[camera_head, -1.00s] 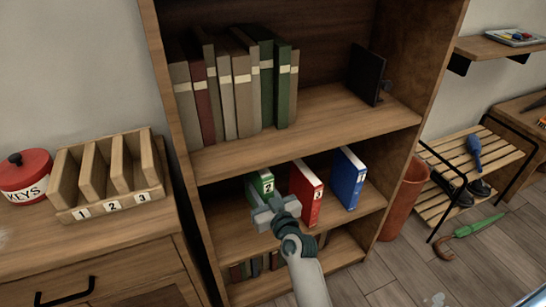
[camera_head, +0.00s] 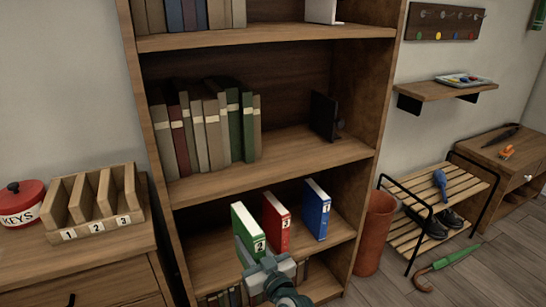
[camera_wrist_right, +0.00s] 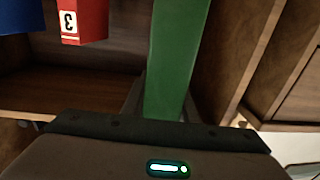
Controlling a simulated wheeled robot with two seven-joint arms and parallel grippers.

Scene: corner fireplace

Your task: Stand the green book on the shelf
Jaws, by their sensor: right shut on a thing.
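The green book (camera_head: 243,226), numbered 2 on its spine, is upright at the front of the lower shelf of the wooden bookcase, left of the other numbered books. My right gripper (camera_head: 252,252) is shut on its near end. In the right wrist view the green book (camera_wrist_right: 178,60) rises from between the fingers. Whether its base touches the lower shelf (camera_head: 205,260) is hard to tell. The shelf above (camera_head: 285,150) holds a row of books (camera_head: 205,132) at left and a black bookend (camera_head: 324,115) at right. My left gripper is out of view.
A red book (camera_head: 276,222) and a blue book (camera_head: 316,209) stand just right of the green one. The shelf above has free room between its row and the bookend. A numbered wooden sorter (camera_head: 95,205) stands left; a terracotta bin (camera_head: 375,235) stands right.

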